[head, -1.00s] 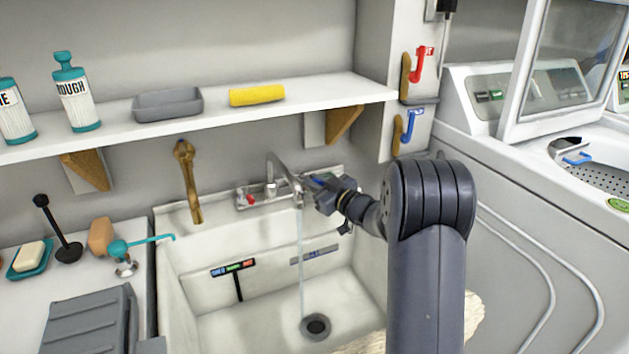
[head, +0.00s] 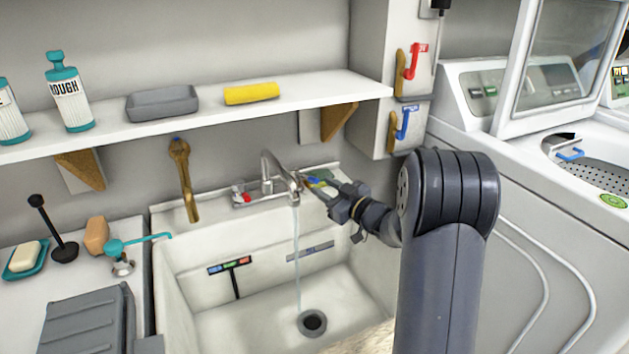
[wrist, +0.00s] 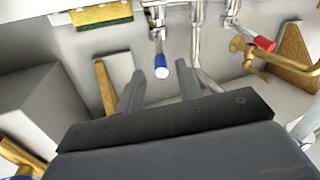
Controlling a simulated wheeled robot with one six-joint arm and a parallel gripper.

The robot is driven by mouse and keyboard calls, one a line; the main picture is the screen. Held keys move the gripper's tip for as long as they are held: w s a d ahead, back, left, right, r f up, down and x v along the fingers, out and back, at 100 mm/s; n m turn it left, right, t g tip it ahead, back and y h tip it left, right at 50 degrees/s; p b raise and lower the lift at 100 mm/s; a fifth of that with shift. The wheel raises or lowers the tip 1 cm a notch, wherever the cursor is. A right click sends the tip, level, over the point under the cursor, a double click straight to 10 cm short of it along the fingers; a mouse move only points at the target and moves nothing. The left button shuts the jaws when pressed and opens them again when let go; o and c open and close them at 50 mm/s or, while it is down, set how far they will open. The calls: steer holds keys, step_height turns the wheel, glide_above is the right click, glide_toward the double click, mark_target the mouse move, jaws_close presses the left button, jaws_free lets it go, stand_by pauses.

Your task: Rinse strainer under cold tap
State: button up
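The faucet (head: 278,172) over the white sink (head: 180,290) runs a thin stream of water (head: 298,250) down to the dark drain (head: 312,322). My gripper (head: 325,191) is at the right of the faucet, by the blue cold handle (head: 313,181). In the wrist view the fingers of my gripper (wrist: 161,62) are apart and empty, with the blue handle (wrist: 162,72) showing in the gap, touching neither finger. The red handle (head: 240,194) is on the faucet's left. A teal-handled metal piece (head: 122,262) on the left counter may be the strainer; I cannot tell surely.
A shelf (head: 220,111) above the sink holds bottles, a grey tray (head: 162,103) and a yellow roll (head: 251,93). A brass wrench-like tool (head: 185,180) is at the back wall. A washer (head: 540,200) stands right.

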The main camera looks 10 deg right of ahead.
mark_target(308, 179)
steer(key=v, duration=0.5)
steer(key=shift+w+a, duration=0.1)
steer(key=shift+w, duration=0.05)
steer(key=b+x, duration=0.1)
steer(key=x, duration=1)
steer(key=shift+f, duration=0.1)
steer(key=shift+a+f+h+b, duration=0.15)
steer(key=shift+h+b, duration=0.15)
steer(key=shift+b, duration=0.25)
steer(key=shift+s+a+m+t+h+b, duration=0.1)
steer(key=shift+s+m+t+h+b, duration=0.15)
steer(key=shift+m+h+b, duration=0.2)
steer(key=shift+r, duration=0.25)
steer(key=shift+w+d+r+y+p, duration=0.15)
steer(key=shift+d+y+p, duration=0.1)
steer(key=shift+p, duration=0.4)
